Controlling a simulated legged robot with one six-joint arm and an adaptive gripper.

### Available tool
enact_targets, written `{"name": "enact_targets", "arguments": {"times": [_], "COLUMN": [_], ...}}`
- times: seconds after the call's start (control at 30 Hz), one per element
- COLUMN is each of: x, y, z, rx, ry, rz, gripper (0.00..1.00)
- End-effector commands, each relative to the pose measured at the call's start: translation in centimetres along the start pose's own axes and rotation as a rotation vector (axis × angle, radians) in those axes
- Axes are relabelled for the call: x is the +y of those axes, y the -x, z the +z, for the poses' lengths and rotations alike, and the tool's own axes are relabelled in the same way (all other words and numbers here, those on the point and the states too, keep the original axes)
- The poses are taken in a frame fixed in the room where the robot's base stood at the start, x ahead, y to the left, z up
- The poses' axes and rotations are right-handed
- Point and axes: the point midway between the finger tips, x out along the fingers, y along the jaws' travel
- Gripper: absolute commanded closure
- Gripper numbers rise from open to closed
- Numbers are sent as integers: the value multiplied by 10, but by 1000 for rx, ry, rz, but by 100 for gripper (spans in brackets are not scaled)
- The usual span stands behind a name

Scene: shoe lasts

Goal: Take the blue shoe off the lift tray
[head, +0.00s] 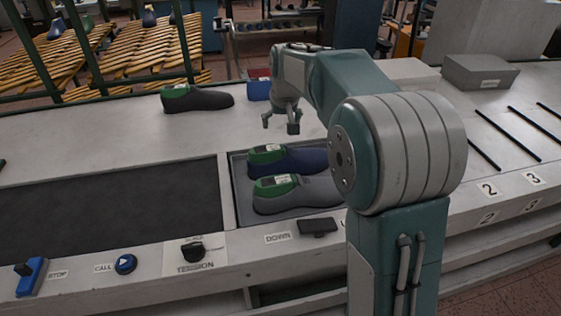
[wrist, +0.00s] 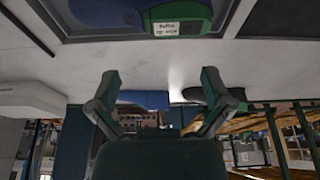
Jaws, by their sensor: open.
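The blue shoe (head: 289,160), with a green top and a white label, lies on the lift tray (head: 240,178) behind a grey shoe (head: 297,194). My gripper (head: 281,125) is open and empty, above and behind the blue shoe and apart from it. In the wrist view, both fingers of my gripper (wrist: 158,90) are spread wide with nothing between them. The blue shoe (wrist: 110,14) shows at that view's top edge, partly cut off. My arm hides the right end of the tray in the head view.
A dark shoe (head: 197,98) stands on the bench behind. A dark belt (head: 110,200) lies left of the tray. A DOWN pedal (head: 318,226) and a tension knob (head: 193,250) are in front. Black dividers (head: 519,134) and a grey box (head: 480,72) are right.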

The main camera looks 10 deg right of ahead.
Motion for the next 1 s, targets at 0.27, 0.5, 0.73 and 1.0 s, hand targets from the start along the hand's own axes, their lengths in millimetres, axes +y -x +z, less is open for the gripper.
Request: {"name": "enact_targets", "arguments": {"times": [0.27, 0.5, 0.73, 1.0], "x": [4, 1, 0, -2], "y": [-28, -66, -82, -120], "z": [-16, -15, -15, -16], "rx": [-13, -14, -12, -13], "ry": [0, 1, 2, 1], "rz": [-3, -1, -1, -1], "gripper": [0, 0, 0, 0]}}
